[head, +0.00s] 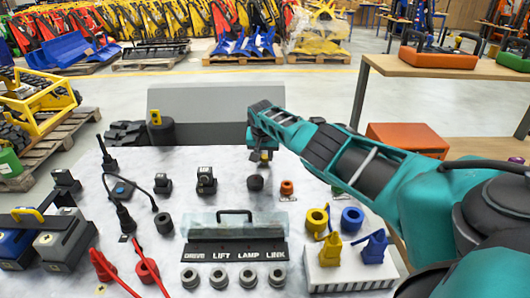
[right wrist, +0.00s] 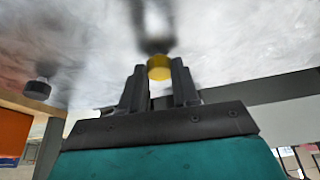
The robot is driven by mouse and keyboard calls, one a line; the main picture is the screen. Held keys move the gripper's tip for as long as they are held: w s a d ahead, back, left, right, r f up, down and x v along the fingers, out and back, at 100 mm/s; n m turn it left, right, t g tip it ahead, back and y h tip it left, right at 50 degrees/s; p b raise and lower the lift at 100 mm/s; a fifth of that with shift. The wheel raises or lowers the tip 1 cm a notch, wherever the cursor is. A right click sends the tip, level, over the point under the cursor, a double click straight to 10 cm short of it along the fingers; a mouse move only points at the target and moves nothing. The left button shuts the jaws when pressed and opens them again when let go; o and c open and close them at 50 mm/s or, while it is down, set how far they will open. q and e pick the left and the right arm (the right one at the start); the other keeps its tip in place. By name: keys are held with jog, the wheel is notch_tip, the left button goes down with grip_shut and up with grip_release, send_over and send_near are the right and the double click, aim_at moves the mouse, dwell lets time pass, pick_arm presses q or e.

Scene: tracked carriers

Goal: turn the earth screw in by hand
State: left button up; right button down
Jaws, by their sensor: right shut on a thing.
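My right gripper (head: 262,154) is over the back middle of the white table. It is shut on a small yellow round piece (right wrist: 160,67), which shows between its two fingers (right wrist: 160,88) in the right wrist view. I take this piece to be the earth screw. A dark blurred shape lies beyond it; I cannot tell if it is a shaft, a hole or a shadow. In the head view the piece is mostly hidden by the fingers. A black round knob (head: 256,183) sits just below the gripper in the picture. My left gripper is not in view.
An orange ring piece (head: 287,188) is near the knob. A labelled tool panel (head: 236,251) with a handle lies in front. Yellow and blue clamps (head: 331,250) are on a white block at right. Cables with red handles (head: 104,268) lie left. A grey box (head: 215,110) stands behind.

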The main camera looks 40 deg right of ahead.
jog(key=shift+a+f+m+b, duration=0.1)
jog(key=shift+f+m+b, duration=0.1)
jog(key=shift+m+b, duration=0.3)
jog(key=m+g+b, duration=0.1)
jog(key=m+b, duration=0.1)
jog(key=b, duration=0.1)
jog(key=shift+w+f+h, duration=0.1)
jog(key=shift+f+h, duration=0.05)
jog(key=shift+h, duration=0.25)
jog(key=shift+m+b, duration=0.7)
jog(key=shift+b, duration=0.5)
jog(key=shift+m+g+b, duration=0.3)
jog(key=shift+b, duration=0.6)
jog(key=shift+m+b, duration=0.3)
jog(key=shift+b, duration=0.6)
jog(key=shift+w+r+m+b, duration=0.15)
jog(key=shift+m+b, duration=0.25)
jog(key=shift+b, duration=0.6)
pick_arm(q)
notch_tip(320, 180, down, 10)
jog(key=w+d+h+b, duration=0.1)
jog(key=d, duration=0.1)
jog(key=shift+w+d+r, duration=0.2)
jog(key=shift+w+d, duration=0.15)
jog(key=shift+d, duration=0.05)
pick_arm(e)
jog(key=shift+r+g+h, duration=0.2)
jog(key=shift+g+h, duration=0.1)
